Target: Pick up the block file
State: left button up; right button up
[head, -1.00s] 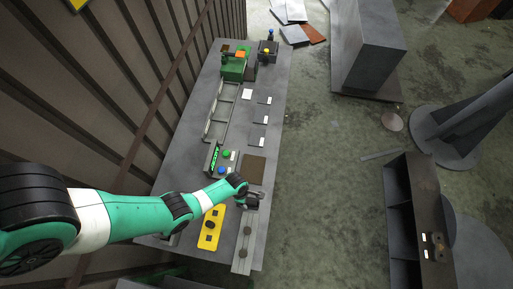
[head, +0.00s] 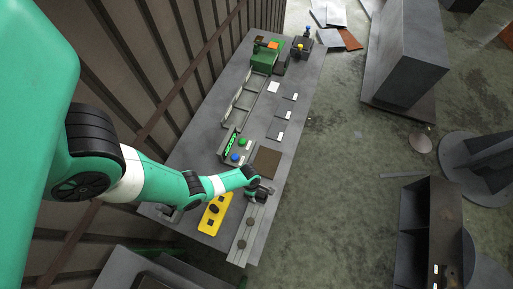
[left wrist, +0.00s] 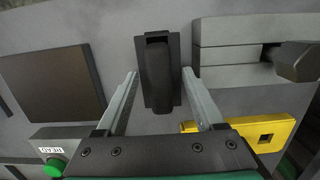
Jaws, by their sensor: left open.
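A black block-shaped piece on a dark base plate (left wrist: 158,85) lies on the table in the left wrist view. It is the likeliest block file, though I see no label on it. My left gripper (left wrist: 159,76) is open, with one finger on each side of this piece and gaps showing on both sides. In the head view my left gripper (head: 262,190) is low over the front right of the table, just below the brown panel, and largely covers the piece. My right gripper is in neither current view.
A brown panel (head: 267,162) and a button box with a green button (head: 243,142) lie beyond the gripper. A yellow plate (head: 215,213) and a grey rail with dark knobs (head: 245,235) lie nearer. A green machine (head: 267,56) stands at the far end.

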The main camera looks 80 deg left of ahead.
pick_arm(q)
jog(key=shift+f, duration=0.1)
grip_shut()
dwell(0.3)
jog(key=shift+r, duration=0.2)
